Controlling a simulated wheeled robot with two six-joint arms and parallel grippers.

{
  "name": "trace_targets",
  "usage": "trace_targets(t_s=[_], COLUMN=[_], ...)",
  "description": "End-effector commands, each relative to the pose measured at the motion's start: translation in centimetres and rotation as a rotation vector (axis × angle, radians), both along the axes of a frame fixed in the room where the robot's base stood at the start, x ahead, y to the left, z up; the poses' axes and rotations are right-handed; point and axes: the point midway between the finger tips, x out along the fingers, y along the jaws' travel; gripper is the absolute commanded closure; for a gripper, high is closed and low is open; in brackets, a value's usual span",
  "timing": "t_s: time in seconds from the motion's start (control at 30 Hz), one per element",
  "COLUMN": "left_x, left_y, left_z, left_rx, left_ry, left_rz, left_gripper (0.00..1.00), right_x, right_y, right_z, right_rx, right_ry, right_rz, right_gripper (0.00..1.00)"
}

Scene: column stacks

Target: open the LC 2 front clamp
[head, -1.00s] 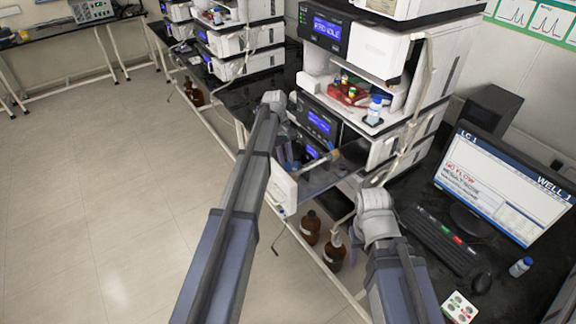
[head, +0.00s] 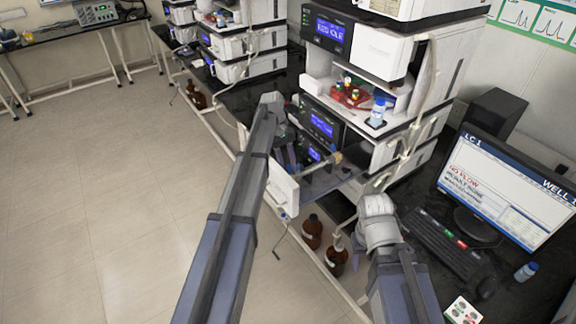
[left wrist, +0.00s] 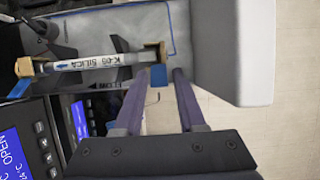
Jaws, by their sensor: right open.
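A column (left wrist: 85,62) labelled "K-09 SILICA" lies across the compartment in the left wrist view, with a tan clamp at each end. A blue tab (left wrist: 158,77) is below the right-hand clamp (left wrist: 153,53). My left gripper (left wrist: 160,76) is open, its two fingers on either side of the blue tab, with no clear contact. In the head view my left gripper (head: 290,155) reaches into the nearest stack beside the white open door (head: 284,188). I cannot read which stack is LC 2. My right gripper (head: 374,222) is in front of the bench; its fingers are mostly hidden.
The nearest instrument stack (head: 372,60) has a red vial tray (head: 350,97) and a bottle (head: 377,111) on a shelf. Brown bottles (head: 312,232) stand below the bench. A monitor (head: 507,192) reading "LC 1" and "NO FLOW" stands at right. The left floor is clear.

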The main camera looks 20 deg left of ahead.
Motion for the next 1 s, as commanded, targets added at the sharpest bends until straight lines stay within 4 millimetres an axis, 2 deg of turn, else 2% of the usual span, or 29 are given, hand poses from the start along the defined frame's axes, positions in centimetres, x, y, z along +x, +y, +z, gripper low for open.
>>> trace_targets(t_s=[0.03,0.1,0.13,0.37,0.57,1.0], left_x=[0.0,0.0,0.1,0.1,0.3,1.6], left_y=[0.0,0.0,0.0,0.0,0.3,1.9], left_z=[0.0,0.0,0.0,0.1,0.9,6.2], left_rx=[0.0,0.0,0.0,0.0,0.0,0.0], left_ry=[0.0,-0.001,-0.001,-0.001,-0.001,-0.001], left_rz=[0.0,0.0,0.0,0.0,0.0,0.001], left_gripper=[0.54,0.46,0.45,0.45,0.45,0.45], right_x=[0.0,0.0,0.0,0.0,0.0,0.0], right_y=[0.0,0.0,0.0,0.0,0.0,0.0], right_z=[0.0,0.0,0.0,0.1,0.9,6.2], right_rx=[0.0,0.0,0.0,0.0,0.0,0.002], right_ry=[0.0,0.0,0.0,0.0,0.0,-0.001], right_rz=[0.0,0.0,0.0,0.0,-0.001,-0.012], right_gripper=[0.5,0.5,0.5,0.5,0.5,0.5])
